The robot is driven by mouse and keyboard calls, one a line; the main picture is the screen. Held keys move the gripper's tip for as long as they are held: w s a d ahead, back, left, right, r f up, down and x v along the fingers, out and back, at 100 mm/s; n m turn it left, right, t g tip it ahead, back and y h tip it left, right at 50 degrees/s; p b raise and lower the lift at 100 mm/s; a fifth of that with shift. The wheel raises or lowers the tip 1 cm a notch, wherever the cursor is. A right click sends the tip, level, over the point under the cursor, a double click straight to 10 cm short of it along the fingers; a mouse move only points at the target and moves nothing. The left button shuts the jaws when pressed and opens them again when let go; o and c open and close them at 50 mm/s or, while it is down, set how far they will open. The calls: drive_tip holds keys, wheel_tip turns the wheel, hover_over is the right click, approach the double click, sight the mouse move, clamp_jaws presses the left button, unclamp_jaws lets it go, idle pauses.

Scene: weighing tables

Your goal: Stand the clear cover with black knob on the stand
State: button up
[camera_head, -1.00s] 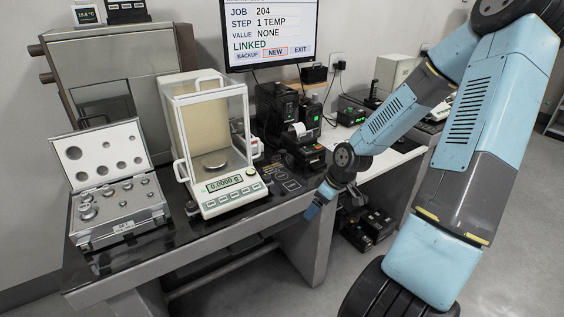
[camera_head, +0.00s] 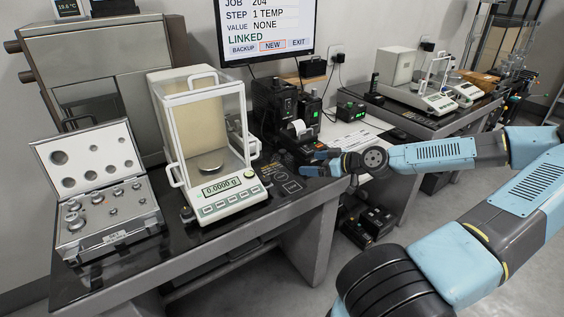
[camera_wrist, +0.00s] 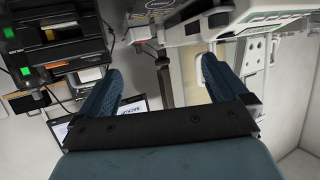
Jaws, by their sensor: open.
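I cannot make out the clear cover with the black knob or its stand in either view. My gripper (camera_head: 322,163) is over the right front part of the near table, just right of the balance and in front of the small printer. In the wrist view my gripper (camera_wrist: 157,88) has its two blue fingers wide apart, with nothing between them.
A glass-doored balance (camera_head: 207,199) stands on the dark near table, with an open weight case (camera_head: 107,240) to its left. A printer (camera_head: 297,133) and black devices stand behind my gripper. A second table (camera_head: 437,129) at right holds more balances.

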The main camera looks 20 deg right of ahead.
sight(288, 161)
drive_tip(key=shift+r+x, duration=0.15)
drive_tip(key=shift+x, duration=3.3)
drive_tip(key=shift+r+x, duration=0.2)
drive_tip(key=shift+x, duration=3.25)
drive_tip(key=shift+w, duration=0.2)
drive_tip(key=shift+c, duration=0.2)
drive_tip(key=c, duration=0.7)
